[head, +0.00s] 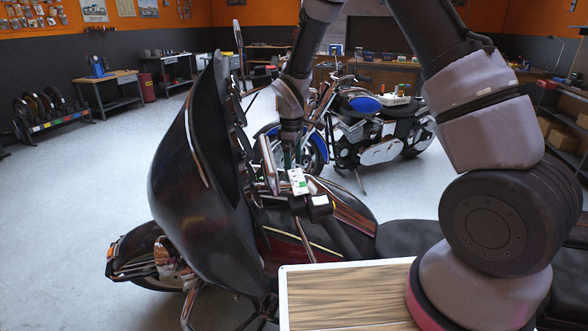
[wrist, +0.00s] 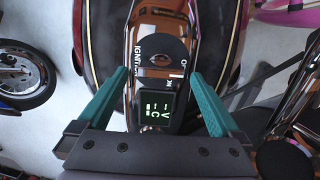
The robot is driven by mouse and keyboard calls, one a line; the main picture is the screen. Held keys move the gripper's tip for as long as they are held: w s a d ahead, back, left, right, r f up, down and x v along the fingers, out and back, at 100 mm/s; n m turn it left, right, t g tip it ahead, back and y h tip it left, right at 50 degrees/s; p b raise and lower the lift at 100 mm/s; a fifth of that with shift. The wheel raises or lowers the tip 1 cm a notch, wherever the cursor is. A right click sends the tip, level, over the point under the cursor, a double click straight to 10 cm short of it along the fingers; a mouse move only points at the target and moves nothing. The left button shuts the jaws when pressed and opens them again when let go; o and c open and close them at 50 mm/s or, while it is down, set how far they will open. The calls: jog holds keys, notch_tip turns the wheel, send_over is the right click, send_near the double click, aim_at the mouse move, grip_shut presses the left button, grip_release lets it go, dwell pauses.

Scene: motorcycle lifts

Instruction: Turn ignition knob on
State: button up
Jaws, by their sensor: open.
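The ignition knob (wrist: 160,48) is a dark round piece on the chrome console of the dark motorcycle, in the upper middle of the wrist view. White IGNITION lettering lies along its left side, with small white marks to its right. Exactly where its pointer is set is hard to tell. My gripper (wrist: 160,76) is open and empty, its teal fingers on either side of the console, with the knob lying just beyond the fingertips in the picture. In the head view my gripper (head: 291,157) hangs over the console, and the knob cannot be made out there.
A small display (wrist: 157,107) with green characters sits just below the knob. The large dark fairing (head: 195,180) stands close left of my arm. A blue motorcycle (head: 370,125) stands behind. A wood-topped tray (head: 345,295) is in front. Floor at left is clear.

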jog(key=shift+f, duration=0.9)
jog(key=c, duration=1.2)
jog(key=shift+m, duration=0.5)
jog(key=m, duration=0.4)
jog(key=shift+m, duration=0.4)
jog(key=m, duration=0.6)
